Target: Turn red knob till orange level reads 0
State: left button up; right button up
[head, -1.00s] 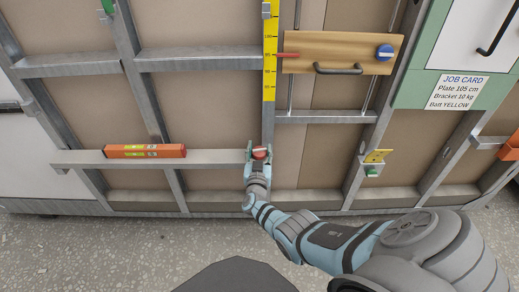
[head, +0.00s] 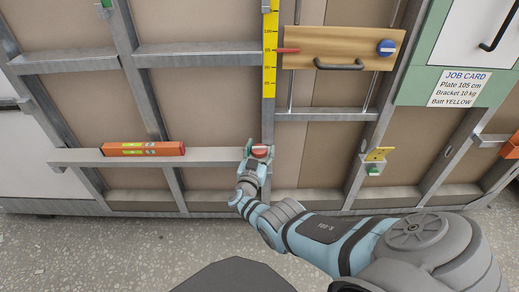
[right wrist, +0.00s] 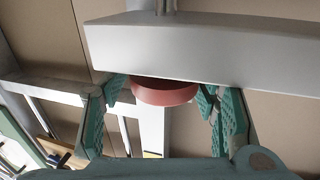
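The red knob (head: 260,151), with a pale mark across its face, sits at the right end of a grey rail (head: 215,155). The orange level (head: 115,150) lies on that rail to the left; its vials are too small to read. My right gripper (head: 259,152) has one finger on each side of the knob. In the right wrist view the knob (right wrist: 165,92) is between the green fingertips, which appear to touch its sides. The grey rail (right wrist: 200,45) shows just above it and hides part of the knob. My left gripper is not in view.
A yellow scale (head: 269,70) stands above the knob, beside a wooden plate (head: 310,50) with a dark handle and blue knob. A job card (head: 461,88) hangs farther right. The floor in front is open.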

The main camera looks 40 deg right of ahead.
jog(key=shift+w+a, duration=0.1)
jog(key=shift+w, duration=0.05)
dwell(0.4)
jog(key=shift+w+r, duration=0.1)
jog(key=shift+r, duration=0.4)
notch_tip(320, 180, up, 9)
